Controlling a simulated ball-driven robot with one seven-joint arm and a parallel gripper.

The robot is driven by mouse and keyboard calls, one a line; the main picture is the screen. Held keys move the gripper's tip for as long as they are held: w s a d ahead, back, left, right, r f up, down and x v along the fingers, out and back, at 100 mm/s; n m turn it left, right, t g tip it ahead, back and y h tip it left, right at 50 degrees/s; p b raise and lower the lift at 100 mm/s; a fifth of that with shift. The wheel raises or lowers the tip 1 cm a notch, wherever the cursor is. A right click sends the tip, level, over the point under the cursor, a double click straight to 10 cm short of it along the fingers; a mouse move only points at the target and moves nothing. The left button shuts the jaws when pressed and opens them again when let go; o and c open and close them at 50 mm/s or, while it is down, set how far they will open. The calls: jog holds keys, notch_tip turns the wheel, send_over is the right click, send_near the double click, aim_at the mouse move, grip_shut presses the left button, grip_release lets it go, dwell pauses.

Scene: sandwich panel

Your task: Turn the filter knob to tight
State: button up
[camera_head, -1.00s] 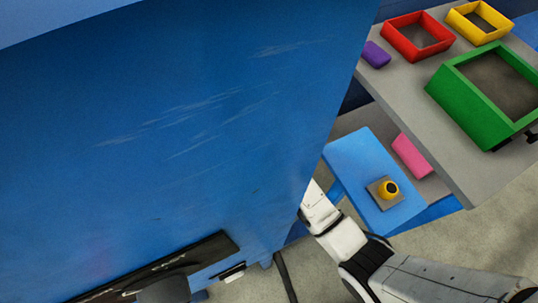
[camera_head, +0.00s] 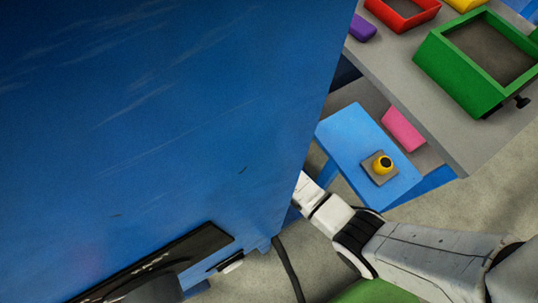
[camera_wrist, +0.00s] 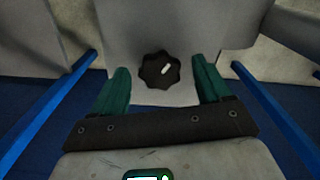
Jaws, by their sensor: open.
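The knob (camera_wrist: 160,70) is black with a scalloped edge and a short white mark tilted up to the right. It sits on a light grey panel face (camera_wrist: 117,37) in the wrist view. My gripper (camera_wrist: 160,78) is open, with one green finger on each side of the knob; whether either finger touches it cannot be told. No word such as "tight" can be read near the knob. In the head view my white arm reaches behind the large blue panel (camera_head: 160,120), which hides my gripper and the knob.
Blue rails (camera_wrist: 48,112) run along both sides in the wrist view. In the head view, a grey table (camera_head: 425,95) holds a green box (camera_head: 440,72), a red box (camera_head: 425,20) and a purple block (camera_head: 362,28). A blue stool (camera_head: 345,135) bears a yellow-and-black knob (camera_head: 383,165).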

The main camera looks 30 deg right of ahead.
jog(key=shift+c, duration=0.3)
jog(key=c, duration=1)
jog(key=shift+o, duration=0.2)
